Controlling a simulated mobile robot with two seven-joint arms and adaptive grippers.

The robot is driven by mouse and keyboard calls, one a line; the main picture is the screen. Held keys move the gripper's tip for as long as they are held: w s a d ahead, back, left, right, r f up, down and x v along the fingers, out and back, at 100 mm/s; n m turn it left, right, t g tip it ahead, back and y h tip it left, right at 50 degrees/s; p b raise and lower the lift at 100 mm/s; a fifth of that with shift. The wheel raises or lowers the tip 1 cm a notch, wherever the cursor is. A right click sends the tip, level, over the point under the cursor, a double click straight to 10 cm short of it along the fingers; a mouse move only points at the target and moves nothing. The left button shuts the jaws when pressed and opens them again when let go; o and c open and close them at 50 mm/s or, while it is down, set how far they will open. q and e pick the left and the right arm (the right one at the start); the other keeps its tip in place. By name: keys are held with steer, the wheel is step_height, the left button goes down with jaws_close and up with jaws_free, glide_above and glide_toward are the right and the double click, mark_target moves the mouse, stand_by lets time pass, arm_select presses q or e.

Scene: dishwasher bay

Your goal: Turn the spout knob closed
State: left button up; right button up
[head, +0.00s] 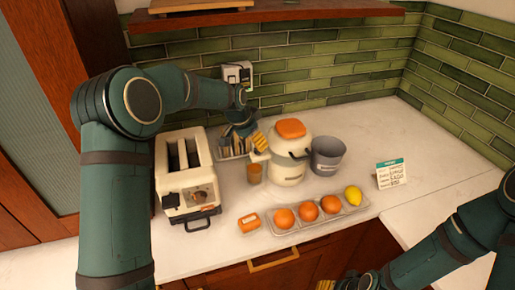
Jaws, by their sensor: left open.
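A cream dispenser (287,164) with an orange lid (291,128) stands upright on the white counter. My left gripper (258,146) is open at the dispenser's left side, its yellow fingers close to the spout area. The spout knob is hidden or too small to make out there, and I cannot tell whether the fingers touch it. A small glass with orange-brown contents (254,174) stands below the fingers, left of the dispenser. My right gripper (348,285) shows only partly at the bottom edge, away from the dispenser; its opening is unclear.
A toaster (172,206) stands at left, a rack (231,153) behind the glass. A grey bucket (327,158) is right of the dispenser. In front lie a fruit tray (289,232) and an orange block (249,222). A small sign (391,174) stands right; counter behind it is clear.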

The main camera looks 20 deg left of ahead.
arm_select(q)
steer(key=x, duration=0.5)
jaws_close()
